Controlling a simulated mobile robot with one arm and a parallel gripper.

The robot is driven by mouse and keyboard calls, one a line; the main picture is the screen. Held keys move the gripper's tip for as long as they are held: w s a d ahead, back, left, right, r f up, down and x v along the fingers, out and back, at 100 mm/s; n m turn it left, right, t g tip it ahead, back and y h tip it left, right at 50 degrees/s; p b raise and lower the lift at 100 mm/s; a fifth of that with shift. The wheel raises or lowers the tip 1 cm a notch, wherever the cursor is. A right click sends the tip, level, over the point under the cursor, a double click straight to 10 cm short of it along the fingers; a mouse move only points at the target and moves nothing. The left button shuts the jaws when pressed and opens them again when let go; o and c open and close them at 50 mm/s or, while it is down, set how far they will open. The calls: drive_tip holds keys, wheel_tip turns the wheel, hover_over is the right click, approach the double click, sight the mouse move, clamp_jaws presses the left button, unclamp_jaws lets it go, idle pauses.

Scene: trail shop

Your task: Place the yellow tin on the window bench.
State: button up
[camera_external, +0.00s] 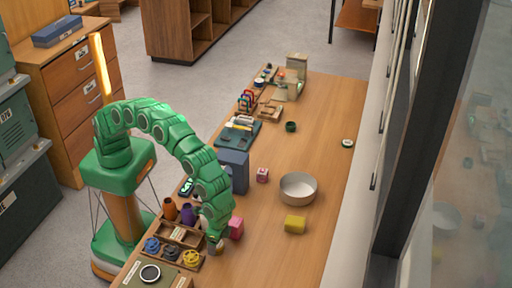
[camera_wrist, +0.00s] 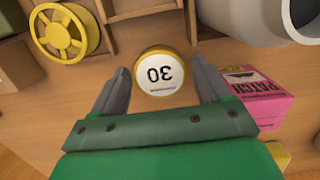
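The yellow tin (camera_wrist: 166,72) shows in the wrist view as a round lid with a white label reading "30" and a yellow rim. My gripper (camera_wrist: 160,75) is open, with one finger on each side of the tin. A small gap shows at the left finger; I cannot tell whether the right finger touches. In the external view my gripper (camera_external: 214,240) is low over the near part of the long wooden bench (camera_external: 265,262) beside the window, and it mostly hides the tin.
A pink box (camera_wrist: 258,95) stands close right of my gripper. A wooden tray with a yellow spool (camera_external: 191,258) lies to the left. A yellow block (camera_external: 295,224) and a pale bowl (camera_external: 297,188) stand further right.

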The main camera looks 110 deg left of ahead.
sight(220, 244)
drive_tip(key=shift+o, duration=0.8)
wheel_tip(220, 244, up, 11)
drive_tip(key=w, duration=0.1)
drive_tip(key=shift+w+f, duration=0.15)
drive_tip(key=shift+f, duration=0.05)
drive_tip(key=shift+o, duration=0.5)
drive_tip(key=shift+r, duration=0.8)
